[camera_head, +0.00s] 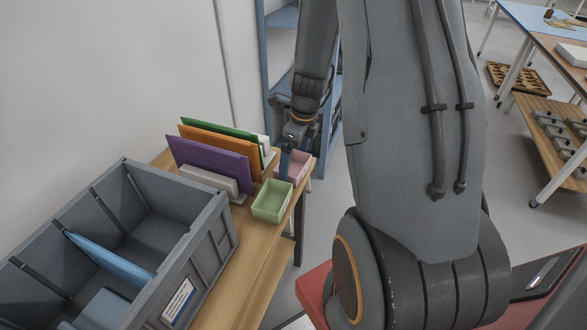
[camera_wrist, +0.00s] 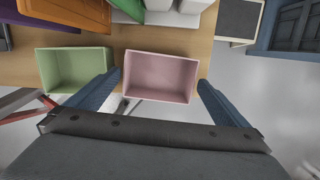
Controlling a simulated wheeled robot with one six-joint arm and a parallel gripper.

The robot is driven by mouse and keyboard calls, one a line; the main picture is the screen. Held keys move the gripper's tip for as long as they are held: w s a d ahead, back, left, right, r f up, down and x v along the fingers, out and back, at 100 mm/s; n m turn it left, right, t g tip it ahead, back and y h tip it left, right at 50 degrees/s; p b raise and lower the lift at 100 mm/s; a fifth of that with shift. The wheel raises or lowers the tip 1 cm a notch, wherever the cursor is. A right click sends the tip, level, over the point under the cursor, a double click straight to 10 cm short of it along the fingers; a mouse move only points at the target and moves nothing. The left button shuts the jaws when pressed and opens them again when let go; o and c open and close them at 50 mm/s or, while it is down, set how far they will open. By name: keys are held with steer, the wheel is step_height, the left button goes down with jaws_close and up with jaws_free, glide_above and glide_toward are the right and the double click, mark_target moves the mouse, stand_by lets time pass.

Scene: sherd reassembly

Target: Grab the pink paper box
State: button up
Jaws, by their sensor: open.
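The pink paper box (camera_wrist: 160,77) is an open-topped, empty box at the table's edge. In the wrist view it lies between and just beyond the two blue fingers of my gripper (camera_wrist: 160,88). The gripper is open, with one finger near each side of the box; I cannot tell whether either touches it. In the head view the pink box (camera_head: 293,165) is at the far end of the wooden table, partly hidden behind my gripper (camera_head: 284,167).
A green box (camera_head: 272,201) stands beside the pink one, nearer the head camera. Purple, orange and green panels (camera_head: 210,164) stand upright behind. A large grey crate (camera_head: 217,222) fills the near left of the table (camera_head: 240,285). A blue shelf (camera_head: 280,17) stands beyond.

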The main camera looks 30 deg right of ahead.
mark_target(292, 172)
steer(key=shift+w+a+f, duration=0.1)
steer(key=shift+w+f, duration=0.05)
steer(key=shift+f, duration=0.65)
steer(key=shift+w+a+f, duration=0.1)
steer(key=shift+f, duration=0.65)
steer(key=c, duration=0.8)
steer(key=shift+r, duration=0.1)
